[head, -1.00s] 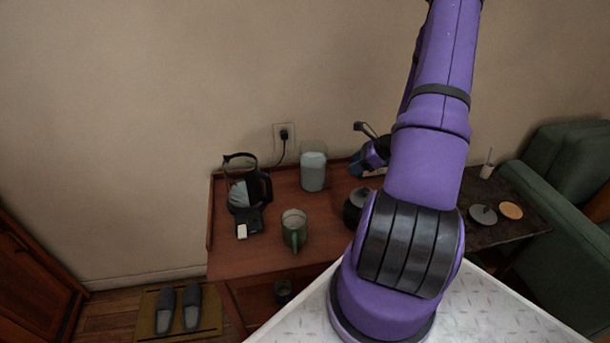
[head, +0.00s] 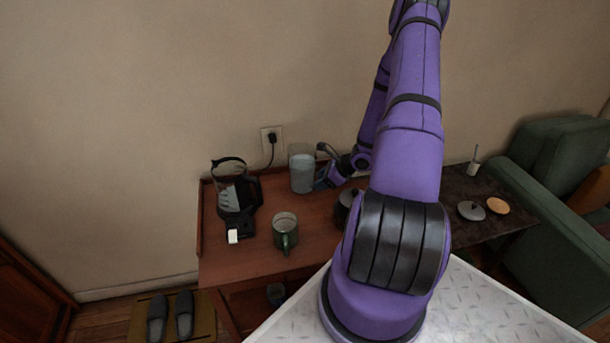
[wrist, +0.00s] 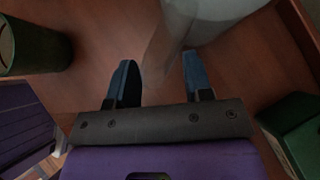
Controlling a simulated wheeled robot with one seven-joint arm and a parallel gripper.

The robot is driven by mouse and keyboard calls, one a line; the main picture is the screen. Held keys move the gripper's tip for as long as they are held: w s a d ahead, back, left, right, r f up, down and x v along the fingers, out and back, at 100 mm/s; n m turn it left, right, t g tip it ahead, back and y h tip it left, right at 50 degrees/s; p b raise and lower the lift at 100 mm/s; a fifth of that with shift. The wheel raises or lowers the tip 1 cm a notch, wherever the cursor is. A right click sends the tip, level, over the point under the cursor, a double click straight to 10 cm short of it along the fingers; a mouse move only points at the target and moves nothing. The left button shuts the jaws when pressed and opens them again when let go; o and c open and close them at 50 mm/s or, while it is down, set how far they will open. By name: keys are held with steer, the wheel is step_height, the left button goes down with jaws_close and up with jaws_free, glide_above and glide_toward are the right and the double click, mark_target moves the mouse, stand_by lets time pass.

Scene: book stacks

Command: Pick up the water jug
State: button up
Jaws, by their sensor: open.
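The water jug (head: 302,172) is a clear vessel with pale contents, upright near the back of the wooden table, by the wall. In the wrist view its pale part (wrist: 212,14) is at the top, and a see-through part reaches down toward the space between the fingers. My gripper (head: 325,178) is just right of the jug in the head view, partly hidden by my arm. In the wrist view my gripper (wrist: 158,80) is open, with two blue-grey fingers apart. I cannot tell whether they touch the jug.
A black coffee maker (head: 237,200) is on the left, and a dark pot (head: 347,203) is right, partly behind my arm. A wall socket (head: 271,138) is behind. Bare table lies between mug and coffee maker.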

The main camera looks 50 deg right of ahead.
steer(key=shift+w+a+f, duration=0.1)
steer(key=shift+w+f, duration=0.1)
jaws_close()
steer(key=shift+r, duration=0.1)
stand_by(1.2)
